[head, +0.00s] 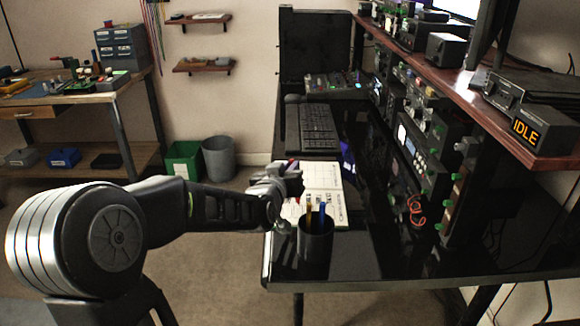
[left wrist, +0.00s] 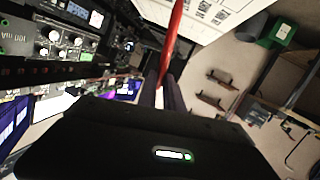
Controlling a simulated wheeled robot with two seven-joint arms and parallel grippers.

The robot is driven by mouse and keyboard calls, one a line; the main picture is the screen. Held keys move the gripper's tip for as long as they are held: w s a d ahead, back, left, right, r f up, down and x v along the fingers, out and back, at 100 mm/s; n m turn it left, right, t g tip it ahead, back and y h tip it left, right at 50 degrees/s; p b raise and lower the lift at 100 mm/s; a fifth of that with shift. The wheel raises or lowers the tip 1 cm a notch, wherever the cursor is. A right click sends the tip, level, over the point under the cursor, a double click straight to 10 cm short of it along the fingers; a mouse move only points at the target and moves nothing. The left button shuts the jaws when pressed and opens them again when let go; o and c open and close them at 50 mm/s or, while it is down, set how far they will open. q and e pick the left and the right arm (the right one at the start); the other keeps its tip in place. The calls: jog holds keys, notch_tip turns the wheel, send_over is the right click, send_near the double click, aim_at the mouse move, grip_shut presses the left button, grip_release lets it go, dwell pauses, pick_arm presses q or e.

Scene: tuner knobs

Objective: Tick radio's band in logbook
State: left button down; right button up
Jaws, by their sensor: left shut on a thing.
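My left gripper (head: 290,182) is shut on a red pen, seen clearly in the left wrist view (left wrist: 173,38), and it hangs over the left edge of the open logbook (head: 326,178). The logbook lies on the black desk with printed pages; it also shows in the left wrist view (left wrist: 228,12). Whether the pen tip touches the page I cannot tell. The radio gear (head: 422,155) stands in a stack at the right of the desk; its band setting is too small to read. My right gripper is not in view.
A black pen cup (head: 316,242) with pens stands at the desk's near edge, close to the logbook. A keyboard (head: 318,128) lies beyond the logbook. A shelf with an "IDLE" sign (head: 525,133) overhangs the right side. Dark desk surface right of the logbook is clear.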

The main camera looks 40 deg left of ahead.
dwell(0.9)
pick_arm(q)
jog(key=shift+f+b, duration=0.45)
jog(key=shift+b, duration=0.35)
dwell(0.7)
jog(key=shift+s+a+b, duration=0.15)
jog(key=shift+s+b, duration=0.4)
jog(key=shift+b, duration=0.4)
dwell(0.8)
jog(key=shift+s+d+b, duration=0.3)
jog(key=shift+d+b, duration=0.05)
jog(key=shift+d, duration=0.35)
dwell(1.5)
jog(key=shift+s+d, duration=0.1)
jog(key=shift+d, duration=0.3)
dwell(1.0)
